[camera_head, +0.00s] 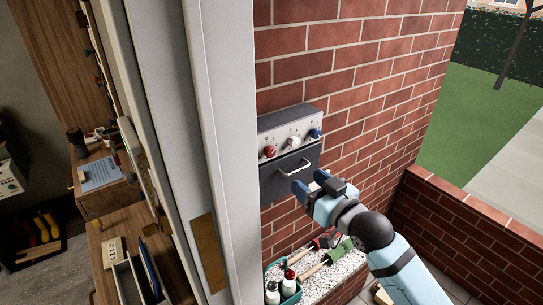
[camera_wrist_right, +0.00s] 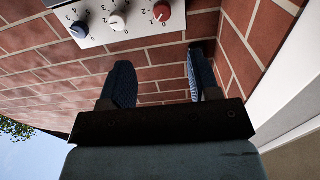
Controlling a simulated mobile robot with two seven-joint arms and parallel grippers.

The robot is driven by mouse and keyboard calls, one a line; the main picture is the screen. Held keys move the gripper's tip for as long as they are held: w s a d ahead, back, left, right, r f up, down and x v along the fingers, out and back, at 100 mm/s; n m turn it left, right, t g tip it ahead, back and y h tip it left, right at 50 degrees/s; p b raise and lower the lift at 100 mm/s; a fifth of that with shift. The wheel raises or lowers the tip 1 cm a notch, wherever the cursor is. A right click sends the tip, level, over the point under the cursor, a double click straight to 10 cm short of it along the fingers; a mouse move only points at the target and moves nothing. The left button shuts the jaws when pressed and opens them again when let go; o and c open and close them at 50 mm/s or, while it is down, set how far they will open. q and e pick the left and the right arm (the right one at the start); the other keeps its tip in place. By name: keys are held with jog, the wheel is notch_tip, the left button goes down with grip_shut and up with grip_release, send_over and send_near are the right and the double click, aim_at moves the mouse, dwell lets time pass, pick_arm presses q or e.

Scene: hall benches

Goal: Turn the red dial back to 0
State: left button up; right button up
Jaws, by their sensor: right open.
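The red dial (camera_head: 270,151) is the leftmost of three knobs on the pale sloped panel of a grey box (camera_head: 285,176) on the brick wall. In the right wrist view, which is turned over, the red dial (camera_wrist_right: 162,11) is at the top, right of the other knobs. A light mark shows on it; its exact setting is too small to read surely. My right gripper (camera_head: 308,188) is open and empty, below and right of the dial, in front of the box's lower part. Its spread fingers (camera_wrist_right: 160,62) show apart from the dial. My left gripper is not in view.
A white knob (camera_head: 293,142) and a blue knob (camera_head: 315,134) sit beside the red dial. A pale door frame (camera_head: 228,150) stands close left. A teal tub (camera_head: 283,287) with bottles and garden tools are below.

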aim_at(272, 152)
jog(key=x, duration=0.4)
jog(key=p+x, duration=0.1)
jog(key=x, duration=0.7)
jog(key=shift+w+a+r+p, duration=0.1)
jog(key=shift+a+r+p, duration=0.15)
jog(key=shift+r+p, duration=0.05)
jog(key=shift+w+a+f, duration=0.1)
jog(key=shift+w+a, duration=0.3)
jog(key=shift+w, duration=0.2)
jog(key=shift+c, duration=0.2)
jog(key=c, duration=0.9)
